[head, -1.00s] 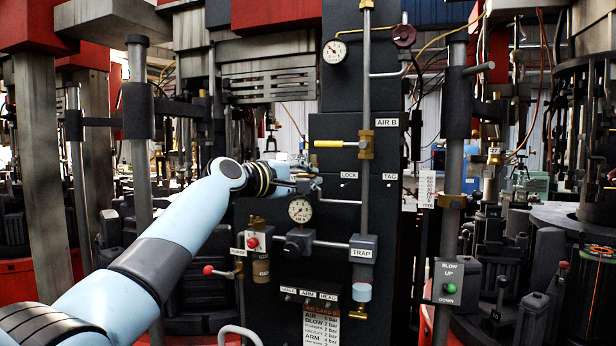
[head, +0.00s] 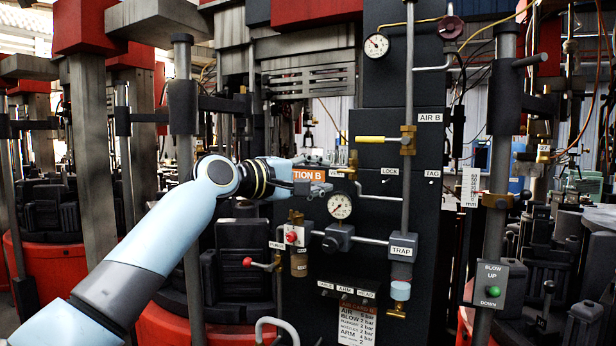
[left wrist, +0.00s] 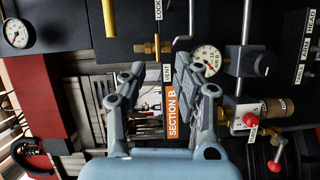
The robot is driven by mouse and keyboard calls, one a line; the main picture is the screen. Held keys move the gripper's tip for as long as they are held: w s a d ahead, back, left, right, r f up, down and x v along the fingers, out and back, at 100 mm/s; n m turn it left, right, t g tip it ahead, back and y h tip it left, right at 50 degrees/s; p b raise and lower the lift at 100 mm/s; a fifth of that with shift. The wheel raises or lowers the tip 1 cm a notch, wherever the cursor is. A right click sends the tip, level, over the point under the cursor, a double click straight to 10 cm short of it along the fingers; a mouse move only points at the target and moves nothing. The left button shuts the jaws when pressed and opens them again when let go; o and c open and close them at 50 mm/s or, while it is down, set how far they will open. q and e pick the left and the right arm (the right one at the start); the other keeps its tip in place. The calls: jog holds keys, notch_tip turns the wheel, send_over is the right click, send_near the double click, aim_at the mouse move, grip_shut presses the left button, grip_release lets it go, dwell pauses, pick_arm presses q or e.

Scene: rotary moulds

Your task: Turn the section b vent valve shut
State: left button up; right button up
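The panel carries an orange SECTION B sign (head: 310,174), which also shows in the left wrist view (left wrist: 172,115). A small VENT label (left wrist: 167,72) sits beside the sign's end in the left wrist view. Next to it is a small brass valve (left wrist: 148,48) on the panel. It also shows in the head view (head: 350,168), at the top of a bent pipe. Its handle position I cannot tell. My left gripper (head: 318,174) is in front of the sign, left of the brass valve. In the left wrist view its fingers (left wrist: 168,82) are spread and empty. My right gripper is out of view.
A yellow-handled valve (head: 376,139) lies level above the vent area. A dial gauge (head: 339,205) sits just below my gripper. A red button box (head: 294,236), a red-knobbed lever (head: 262,265) and a vertical pipe (head: 409,200) stand close by.

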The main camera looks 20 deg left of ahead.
pick_arm(q)
jog(key=v, duration=0.2)
jog(key=shift+s+a, duration=0.15)
jog(key=shift+s, duration=0.25)
